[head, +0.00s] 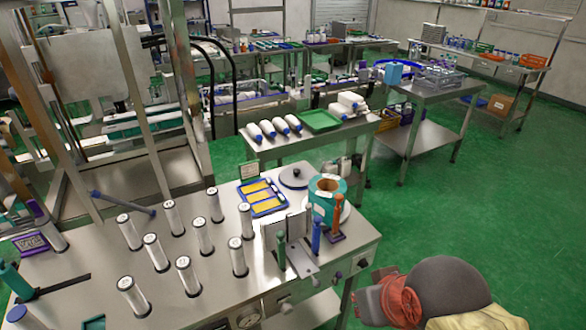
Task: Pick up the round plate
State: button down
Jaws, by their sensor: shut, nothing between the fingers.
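A round grey plate (294,178) with a small dark knob lies flat near the back right of the steel table (215,290). A second round, pale disc (344,219) shows partly under a teal roll (326,190), which hides most of it. My gripper (367,302) is at the lower right, off the table's right edge, nearer to the camera than both discs and clear of them. It is shut and empty. Its fingertips are small and partly hidden by my own arm.
Several white cylinders (203,236) stand upright across the table. A blue tray with yellow pieces (262,198) lies left of the plate. Green, blue and orange handled tools (316,235) stand near the right edge. Another steel table (270,149) stands behind. Green floor (480,200) is open at right.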

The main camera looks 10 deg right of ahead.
aim_at(293, 176)
jog(key=i+l+z, duration=0.1)
jog(key=i+l, duration=0.25)
jog(key=i+l+z, duration=0.1)
jog(key=i+l, duration=0.25)
jog(key=i, duration=0.15)
jog(key=i+l, duration=0.3)
jog(key=i, duration=0.2)
jog(key=k+z, duration=0.05)
